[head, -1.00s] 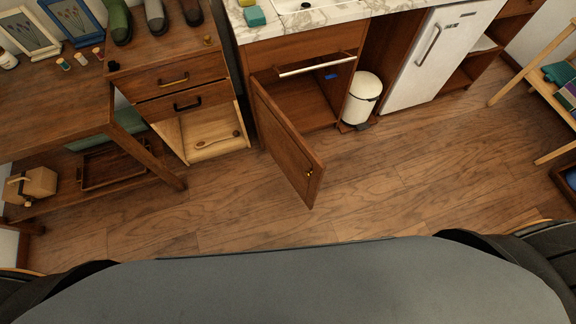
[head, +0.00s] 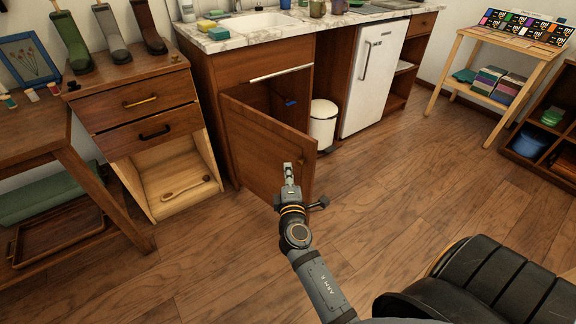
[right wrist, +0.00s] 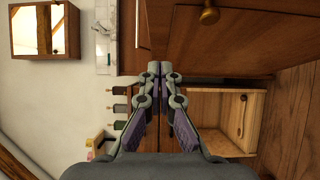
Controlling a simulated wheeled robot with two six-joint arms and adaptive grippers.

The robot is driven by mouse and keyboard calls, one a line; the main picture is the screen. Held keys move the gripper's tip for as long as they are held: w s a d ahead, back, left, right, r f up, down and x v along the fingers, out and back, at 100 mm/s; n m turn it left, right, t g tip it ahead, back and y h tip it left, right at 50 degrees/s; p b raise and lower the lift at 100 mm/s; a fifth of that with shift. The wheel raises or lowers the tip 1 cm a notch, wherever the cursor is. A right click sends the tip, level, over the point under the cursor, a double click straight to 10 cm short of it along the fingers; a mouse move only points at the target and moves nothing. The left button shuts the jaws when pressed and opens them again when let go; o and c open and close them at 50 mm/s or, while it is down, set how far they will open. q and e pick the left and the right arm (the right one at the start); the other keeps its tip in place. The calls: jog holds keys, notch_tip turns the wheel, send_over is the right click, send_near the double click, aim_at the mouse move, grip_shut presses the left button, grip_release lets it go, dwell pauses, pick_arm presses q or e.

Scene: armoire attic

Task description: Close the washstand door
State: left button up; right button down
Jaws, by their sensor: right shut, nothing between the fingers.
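The washstand (head: 240,68) is a brown wooden cabinet with a marble top. Its door (head: 250,140) stands open, swung out from the left side, with a small knob (head: 302,159) near its free edge. In the right wrist view the door (right wrist: 235,42) fills the upper right, with its brass knob (right wrist: 209,15). My right gripper (head: 288,168) is shut and empty, in front of the door's outer face in the head view. Its fingertips (right wrist: 160,68) appear just beside the door; I cannot tell whether they touch it. My left gripper is not in view.
A drawer cabinet (head: 150,105) with an open lower compartment stands left of the washstand. A white bin (head: 322,125) stands right of the door, near a white fridge (head: 372,80). The wooden floor (head: 430,180) to the right is clear.

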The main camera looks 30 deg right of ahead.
send_near(293, 138)
jog(key=w+a, duration=0.1)
jog(key=w, duration=0.3)
jog(key=shift+w+d, duration=0.25)
jog(key=shift+d, duration=0.35)
jog(key=shift+w+d, duration=0.2)
jog(key=shift+d, duration=0.4)
jog(key=shift+w+d, duration=0.15)
jog(key=shift+d, duration=0.4)
jog(key=shift+r, duration=0.1)
